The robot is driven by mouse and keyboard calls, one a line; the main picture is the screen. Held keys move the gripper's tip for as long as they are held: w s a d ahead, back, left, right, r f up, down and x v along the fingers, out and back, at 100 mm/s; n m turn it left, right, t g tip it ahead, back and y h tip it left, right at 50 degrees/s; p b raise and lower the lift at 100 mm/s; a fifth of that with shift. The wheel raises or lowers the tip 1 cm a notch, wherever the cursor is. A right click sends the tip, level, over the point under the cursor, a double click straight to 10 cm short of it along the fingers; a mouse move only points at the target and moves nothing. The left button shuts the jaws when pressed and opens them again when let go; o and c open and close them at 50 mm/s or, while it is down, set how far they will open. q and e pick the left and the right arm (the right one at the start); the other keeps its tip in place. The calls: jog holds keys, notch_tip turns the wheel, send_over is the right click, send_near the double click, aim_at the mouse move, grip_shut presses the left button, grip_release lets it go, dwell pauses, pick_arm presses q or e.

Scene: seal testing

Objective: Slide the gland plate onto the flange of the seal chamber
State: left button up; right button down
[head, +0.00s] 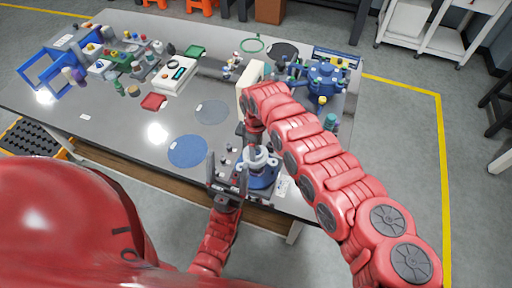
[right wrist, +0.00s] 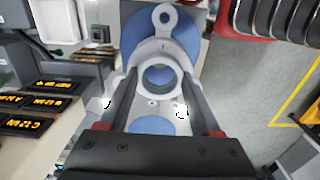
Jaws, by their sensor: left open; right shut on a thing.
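The seal chamber (head: 262,179) is a blue round body near the front edge of the bench in the head view. The gland plate (head: 258,157) is a light grey ring with ears, seen over the chamber's top. My right gripper (right wrist: 158,82) is shut on the gland plate, which also shows in the right wrist view (right wrist: 150,53). Blue chamber surface (right wrist: 188,32) shows behind the plate and through its hole. I cannot tell whether plate and flange touch. My left gripper (head: 228,174) is open and empty just left of the chamber.
A blue disc (head: 188,151) and a grey disc (head: 211,112) lie left of the grippers. A blue multi-armed fixture (head: 322,82) stands at the right rear. Small parts and a blue frame (head: 50,70) fill the left rear. The front-left bench top is mostly clear.

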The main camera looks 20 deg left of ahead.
dwell(0.6)
jog(key=shift+f+b, duration=1.5)
jog(key=shift+b, duration=0.15)
jog(key=shift+f, duration=0.15)
jog(key=shift+f+b, duration=0.75)
jog(key=shift+b, duration=0.1)
jog(key=shift+f+b, duration=0.6)
jog(key=shift+b, duration=0.1)
jog(key=shift+d+f+b, duration=0.1)
jog(key=shift+f+b, duration=0.65)
jog(key=shift+b, duration=0.1)
dwell(0.4)
grip_release()
